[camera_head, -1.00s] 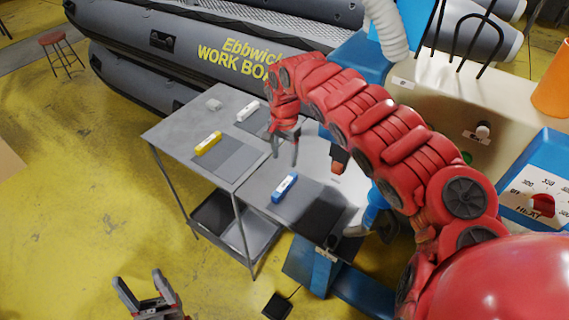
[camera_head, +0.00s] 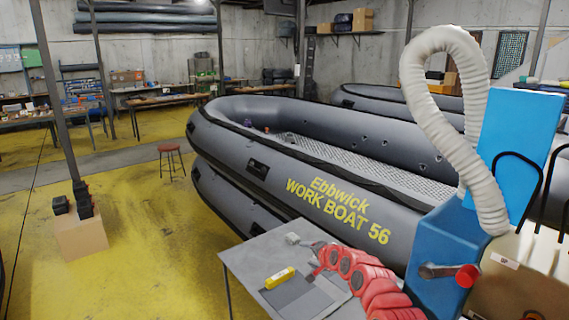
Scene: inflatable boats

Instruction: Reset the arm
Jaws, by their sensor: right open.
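My right arm, red and segmented, comes in from the bottom right of the head view and reaches over the grey table (camera_head: 240,258). My right gripper (camera_head: 316,254) is at its far end, small and partly merged with the arm behind it. It is open, and no object shows between its fingers. A yellow block (camera_head: 280,278) lies on the table to the left of and nearer than the gripper. My left gripper is not in view.
A large grey inflatable boat (camera_head: 290,160) lies behind the table. A blue machine (camera_head: 440,250) with a white ribbed hose (camera_head: 480,150) stands close on the right. A red stool (camera_head: 170,150) and a cardboard box (camera_head: 80,235) stand left; the yellow floor between is mostly clear.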

